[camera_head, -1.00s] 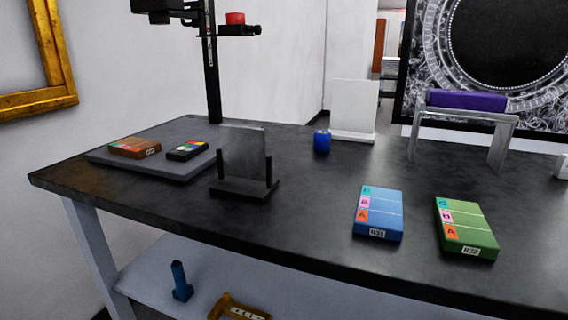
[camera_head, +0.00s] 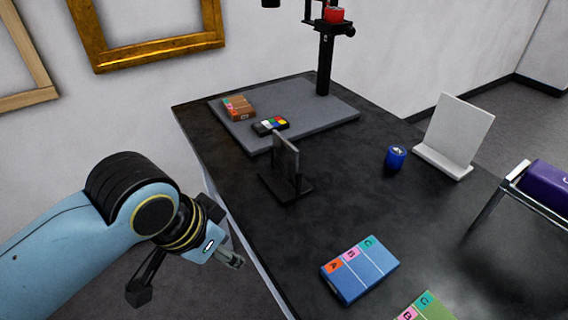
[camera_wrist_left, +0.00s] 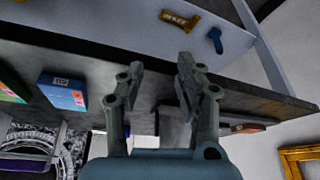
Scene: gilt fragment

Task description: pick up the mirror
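The mirror (camera_head: 286,160) is a thin grey plate standing upright in a small black stand (camera_head: 272,188) near the table's left edge in the head view. It is seen nearly edge-on there. My left gripper (camera_head: 230,257) is beyond that edge, left of and nearer than the mirror, and apart from it. In the left wrist view the fingers of my left gripper (camera_wrist_left: 160,65) are spread with nothing between them. A grey shape behind the fingers may be the mirror or its stand; I cannot tell. My right gripper is not in view.
A grey board (camera_head: 335,108) holds a brown box (camera_head: 239,108) and a colour-patched black item (camera_head: 270,126). A blue cup (camera_head: 395,157), a white panel (camera_head: 458,135) and a blue box (camera_head: 359,270) stand on the dark table (camera_head: 330,215). A lower shelf (camera_wrist_left: 205,45) holds small items.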

